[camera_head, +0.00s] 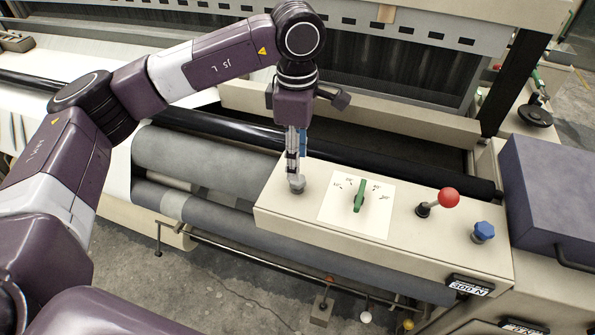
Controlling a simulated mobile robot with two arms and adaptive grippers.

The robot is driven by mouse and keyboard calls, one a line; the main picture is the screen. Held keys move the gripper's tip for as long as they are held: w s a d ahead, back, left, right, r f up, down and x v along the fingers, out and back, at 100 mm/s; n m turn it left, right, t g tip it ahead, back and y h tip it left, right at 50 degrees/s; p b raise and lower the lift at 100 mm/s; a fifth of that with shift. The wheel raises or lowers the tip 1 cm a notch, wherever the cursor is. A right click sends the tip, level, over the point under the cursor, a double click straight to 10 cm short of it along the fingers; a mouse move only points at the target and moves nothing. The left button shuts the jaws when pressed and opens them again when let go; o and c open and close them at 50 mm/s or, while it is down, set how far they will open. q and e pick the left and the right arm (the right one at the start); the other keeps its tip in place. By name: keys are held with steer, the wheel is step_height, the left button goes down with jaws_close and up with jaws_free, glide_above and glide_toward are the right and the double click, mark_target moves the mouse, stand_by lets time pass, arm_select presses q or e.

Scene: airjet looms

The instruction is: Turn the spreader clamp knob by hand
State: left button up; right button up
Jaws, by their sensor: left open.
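My left gripper (295,172) points straight down over the left end of the beige control box (405,246). Its jaws are open, seen nearly edge-on. A small grey knob (297,186) on the box top is right at the fingertips, partly hidden by them; I cannot tell whether they touch it. A green pointer knob (359,195) stands on a white dial plate (340,214) to the right. A blue lobed knob (482,232) is at the box's right end. No readable label tells which one is the spreader clamp knob. My right gripper is out of view.
A lever with a red ball (448,197) rises from the box between the dial and the blue knob. Grey rollers (205,160) run to the left of the box. A dark blue-grey case (553,195) stands at the right. Loom framework (400,125) fills the back.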

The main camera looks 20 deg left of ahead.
mark_target(297, 183)
arm_select(q)
step_height(297, 183, down, 5)
steer(key=shift+w+f+b, duration=0.15)
steer(key=shift+b, duration=0.95)
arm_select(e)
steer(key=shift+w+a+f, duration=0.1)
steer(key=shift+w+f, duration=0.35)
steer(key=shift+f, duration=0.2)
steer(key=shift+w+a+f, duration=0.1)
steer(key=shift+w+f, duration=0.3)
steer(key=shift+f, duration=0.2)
arm_select(q)
steer(key=shift+c, duration=0.5)
steer(key=c, duration=0.8)
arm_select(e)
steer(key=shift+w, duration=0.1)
